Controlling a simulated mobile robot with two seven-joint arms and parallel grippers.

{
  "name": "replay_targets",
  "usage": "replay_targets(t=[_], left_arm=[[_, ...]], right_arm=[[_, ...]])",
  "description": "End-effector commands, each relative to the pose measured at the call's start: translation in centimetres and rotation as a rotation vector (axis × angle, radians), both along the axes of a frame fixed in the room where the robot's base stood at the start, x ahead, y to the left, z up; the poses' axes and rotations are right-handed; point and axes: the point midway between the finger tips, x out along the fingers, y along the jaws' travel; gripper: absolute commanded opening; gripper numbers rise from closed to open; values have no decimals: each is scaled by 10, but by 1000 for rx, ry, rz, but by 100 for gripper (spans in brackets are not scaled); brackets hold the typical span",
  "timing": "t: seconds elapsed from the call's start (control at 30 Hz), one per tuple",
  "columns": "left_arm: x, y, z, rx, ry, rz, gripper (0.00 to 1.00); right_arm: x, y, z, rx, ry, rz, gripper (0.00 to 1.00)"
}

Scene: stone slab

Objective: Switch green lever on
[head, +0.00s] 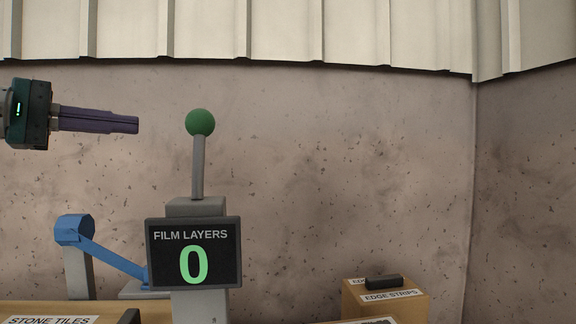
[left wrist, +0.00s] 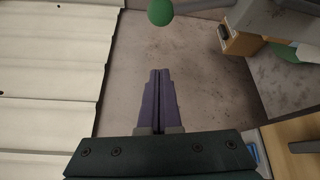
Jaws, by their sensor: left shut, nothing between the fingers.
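The green lever has a round green knob (head: 200,122) on an upright grey rod (head: 198,167), which rises from a grey post behind the display. My right gripper is in neither view.
A blue arm-like part (head: 110,258) on a grey post is left of the display. A box marked "EDGE STRIPS" (head: 390,302) stands at the lower right. A "STONE TILES" label (head: 50,320) is at the lower left. A mottled wall is behind; the air around the knob looks clear.

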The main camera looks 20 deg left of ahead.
Motion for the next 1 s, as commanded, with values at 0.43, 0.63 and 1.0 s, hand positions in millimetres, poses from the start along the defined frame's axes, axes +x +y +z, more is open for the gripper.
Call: replay_targets(t=[0.43, 0.63, 1.0], left_arm=[[-2, 2, -3, 42, -2, -9, 0], [13, -6, -1, 38, -4, -9, 0], [67, -36, -7, 36, -4, -11, 0]], right_arm=[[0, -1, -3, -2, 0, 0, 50], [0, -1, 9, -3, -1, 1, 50], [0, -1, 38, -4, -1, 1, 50]])
